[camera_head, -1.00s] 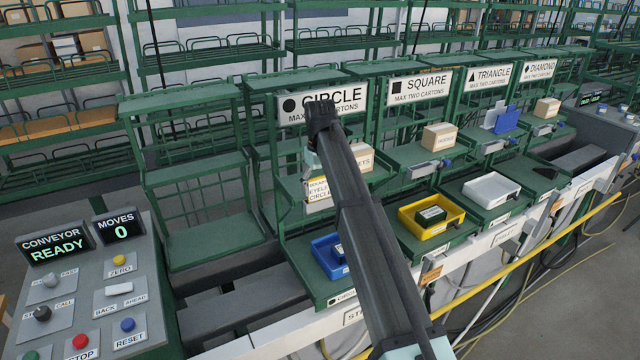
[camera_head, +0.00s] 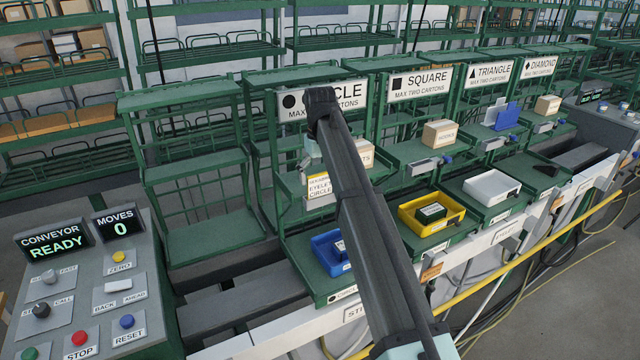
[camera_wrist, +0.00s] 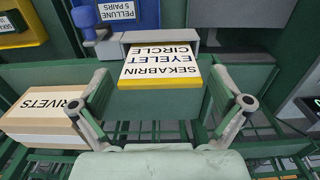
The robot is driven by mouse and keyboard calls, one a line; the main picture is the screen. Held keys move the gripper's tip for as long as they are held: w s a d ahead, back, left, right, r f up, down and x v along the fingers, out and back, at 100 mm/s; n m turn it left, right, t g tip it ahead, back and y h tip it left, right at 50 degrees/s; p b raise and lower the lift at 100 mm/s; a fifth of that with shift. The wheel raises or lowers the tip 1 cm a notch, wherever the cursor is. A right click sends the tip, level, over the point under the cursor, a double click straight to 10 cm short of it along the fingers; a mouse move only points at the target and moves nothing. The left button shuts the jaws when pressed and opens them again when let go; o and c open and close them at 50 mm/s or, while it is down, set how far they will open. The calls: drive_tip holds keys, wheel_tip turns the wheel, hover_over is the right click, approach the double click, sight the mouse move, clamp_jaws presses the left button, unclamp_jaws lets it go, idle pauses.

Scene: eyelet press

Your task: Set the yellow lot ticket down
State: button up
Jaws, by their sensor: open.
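The yellow lot ticket (camera_wrist: 160,66) is a white card with a yellow edge, printed SEKABRIN EYELET CIRCLE, upside down in the wrist view. It lies against a grey holder (camera_wrist: 208,38) with a blue knob. In the head view the ticket (camera_head: 319,187) shows at the front of the circle bay's shelf, partly behind my arm. My gripper (camera_wrist: 160,92) is open, its two fingers apart on either side of the ticket's near edge. I cannot tell whether either finger touches it. In the head view my arm hides most of the gripper.
A RIVETS carton (camera_wrist: 42,118) sits close beside my gripper. Below the circle bay is a blue tray (camera_head: 328,262) with a small carton; a yellow tray (camera_head: 455,222) and white tray (camera_head: 492,187) stand to its right. A control panel (camera_head: 85,290) is at the left.

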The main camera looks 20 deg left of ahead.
wheel_tip(320, 180, up, 10)
drive_tip(key=shift+f+b, duration=0.1)
drive_tip(key=shift+b, duration=1.15)
